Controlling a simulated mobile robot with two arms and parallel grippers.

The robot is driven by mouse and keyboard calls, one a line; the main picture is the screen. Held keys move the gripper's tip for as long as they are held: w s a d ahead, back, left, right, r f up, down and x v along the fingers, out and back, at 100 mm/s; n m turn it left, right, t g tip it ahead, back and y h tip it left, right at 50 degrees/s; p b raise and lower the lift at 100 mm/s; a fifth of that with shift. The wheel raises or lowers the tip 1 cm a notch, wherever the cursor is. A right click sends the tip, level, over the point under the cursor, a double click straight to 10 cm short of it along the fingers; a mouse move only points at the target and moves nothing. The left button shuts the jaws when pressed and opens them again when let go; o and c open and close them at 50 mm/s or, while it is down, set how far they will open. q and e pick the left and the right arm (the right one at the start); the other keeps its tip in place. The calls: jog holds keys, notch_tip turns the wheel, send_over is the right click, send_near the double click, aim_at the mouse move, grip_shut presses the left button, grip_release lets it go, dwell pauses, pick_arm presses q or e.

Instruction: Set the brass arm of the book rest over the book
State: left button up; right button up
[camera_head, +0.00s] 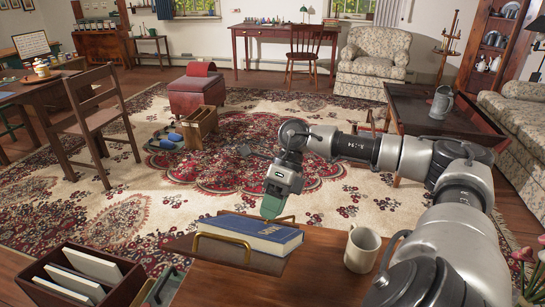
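A blue book (262,231) lies flat on the dark book rest (185,243) at the table's far left edge. The brass arm (222,237), a bent bar, stands at the book's near side, its top bar in front of the near edge; whether it touches the book I cannot tell. A thin bar shows behind the book's far side.
A cream mug (362,248) stands on the table (270,288), right of the book. A dark box (122,276) of white folders is at lower left. A wooden chair (103,120) and a red ottoman (196,95) stand farther off. Patterned carpet lies beyond the table.

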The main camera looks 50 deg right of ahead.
jog(key=shift+o, duration=0.5)
pick_arm(q)
jog(key=shift+w+d+f+p, duration=0.1)
jog(key=shift+w+f+p, duration=0.25)
jog(key=shift+p, duration=0.75)
pick_arm(e)
jog(key=v, duration=1)
jog(key=shift+d+r, duration=0.25)
jog(key=shift+r, duration=0.05)
